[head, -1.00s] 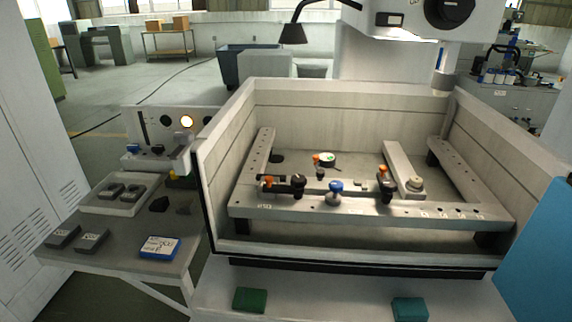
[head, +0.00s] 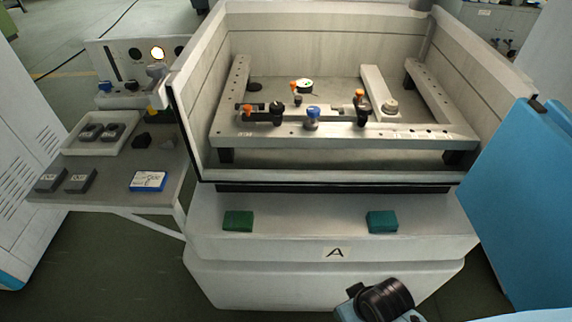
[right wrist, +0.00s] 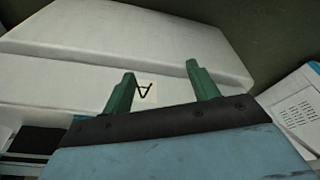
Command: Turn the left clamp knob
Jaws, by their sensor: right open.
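In the head view, a black clamp knob (head: 278,113) sits at the left of the fixture's front rail (head: 340,132), next to an orange-tipped part (head: 247,109). A blue knob (head: 313,117) stands mid-rail. Another dark clamp (head: 361,115) with an orange top is to its right. My right gripper (right wrist: 160,69) is open and empty in the right wrist view, its two green fingers apart in front of the white machine base. It is well away from the knobs, and its fingers do not show in the head view. My left gripper is not in view.
The white tank walls (head: 196,95) surround the fixture. A green block (head: 238,221) and a teal block (head: 382,222) lie on the front ledge (head: 310,207). A side table (head: 110,187) at left holds a tray (head: 70,140), grey blocks and a blue-edged card (head: 148,181).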

